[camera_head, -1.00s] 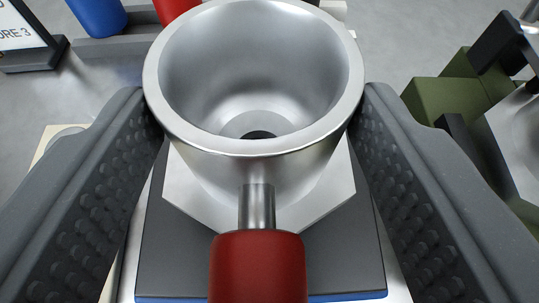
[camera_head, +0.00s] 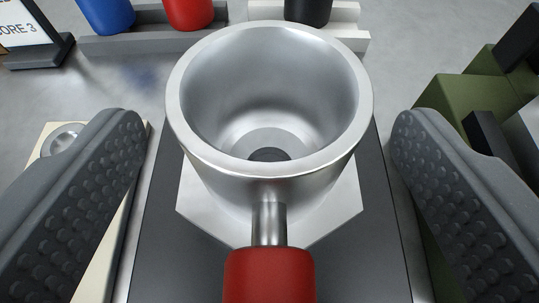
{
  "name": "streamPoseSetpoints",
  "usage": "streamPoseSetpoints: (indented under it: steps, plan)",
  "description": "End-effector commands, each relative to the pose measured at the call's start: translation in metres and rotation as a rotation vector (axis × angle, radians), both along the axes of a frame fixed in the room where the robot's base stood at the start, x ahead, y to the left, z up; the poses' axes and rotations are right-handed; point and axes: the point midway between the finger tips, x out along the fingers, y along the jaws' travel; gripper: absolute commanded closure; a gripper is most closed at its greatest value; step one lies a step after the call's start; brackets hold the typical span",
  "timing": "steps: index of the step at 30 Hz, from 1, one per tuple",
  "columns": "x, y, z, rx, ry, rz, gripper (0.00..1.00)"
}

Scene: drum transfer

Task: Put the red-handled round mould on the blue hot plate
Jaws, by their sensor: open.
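The round mould (camera_head: 268,175) is a silver metal cup on a flat angular base, with a short metal stem and a red handle (camera_head: 268,275) pointing toward me. It stands upright on the dark top of the hot plate (camera_head: 160,265); the plate's blue edge is out of view now. My gripper (camera_head: 268,120) is open. Its two grey, studded fingers stand on either side of the mould, with a visible gap on both sides. The bottom of the handle is cut off by the frame.
Behind the mould, a grey rack (camera_head: 150,42) holds a blue cylinder (camera_head: 105,12) and a red cylinder (camera_head: 188,10). A black cylinder (camera_head: 308,10) sits in a white rack (camera_head: 348,40). A green block (camera_head: 462,100) stands close at right. A sign (camera_head: 25,30) is at far left.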

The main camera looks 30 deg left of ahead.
Motion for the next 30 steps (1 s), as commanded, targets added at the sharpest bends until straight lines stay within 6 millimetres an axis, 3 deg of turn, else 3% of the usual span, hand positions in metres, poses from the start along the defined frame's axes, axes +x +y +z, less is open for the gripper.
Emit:
streamPoseSetpoints:
  steps: [21,30]
  plan:
    - [-0.073,-0.045,0.037,0.000,-0.001,-0.001,0.22]
    - [-0.091,-0.056,0.044,-0.002,0.000,-0.001,0.22]
